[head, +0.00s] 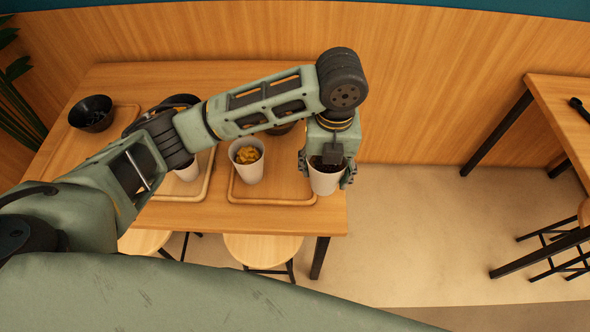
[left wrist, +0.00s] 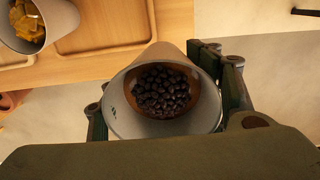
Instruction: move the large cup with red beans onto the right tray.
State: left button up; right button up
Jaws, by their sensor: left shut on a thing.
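My left gripper (head: 326,172) is shut on a large white cup (head: 325,184). In the left wrist view the cup (left wrist: 120,112) holds dark beans, with one finger at each side. The cup is at the right edge of the right tray (head: 290,182), near the table's right end. I cannot tell whether its base touches anything. The right tray also shows in the left wrist view (left wrist: 110,25). A white cup with a yellow topping (head: 247,172) stands on the left part of that tray. My right gripper is not in view.
A left tray (head: 160,217) bears another white cup (head: 188,173), partly hidden by my arm. A black bowl (head: 92,113) stands at the far left. A dark bowl (head: 281,128) shows partly behind my arm. The right tray's middle looks clear. Stools (head: 262,249) stand in front.

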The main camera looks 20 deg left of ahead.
pick_arm(q)
jog(key=w+a+f, duration=0.2)
jog(key=a+f, duration=0.1)
jog(key=w+a+f+p, duration=0.1)
jog(key=w+a+f, duration=0.1)
jog(key=a+f, duration=0.1)
jog(key=w+a+f, duration=0.2)
jog(key=a+f, duration=0.1)
jog(key=shift+w+f+p, duration=0.15)
jog(key=shift+f+p, duration=0.2)
jog(key=shift+f, duration=0.35)
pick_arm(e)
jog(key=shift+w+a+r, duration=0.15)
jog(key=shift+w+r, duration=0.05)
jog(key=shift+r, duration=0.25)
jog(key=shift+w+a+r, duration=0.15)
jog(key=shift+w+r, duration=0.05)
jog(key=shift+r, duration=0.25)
pick_arm(q)
jog(key=shift+f, duration=0.15)
jog(key=o, duration=1.3)
jog(key=shift+o, duration=1.1)
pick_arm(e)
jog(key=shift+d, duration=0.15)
pick_arm(q)
notch_tip(320, 180, up, 12)
jog(key=b, duration=0.1)
jog(key=shift+d, duration=0.15)
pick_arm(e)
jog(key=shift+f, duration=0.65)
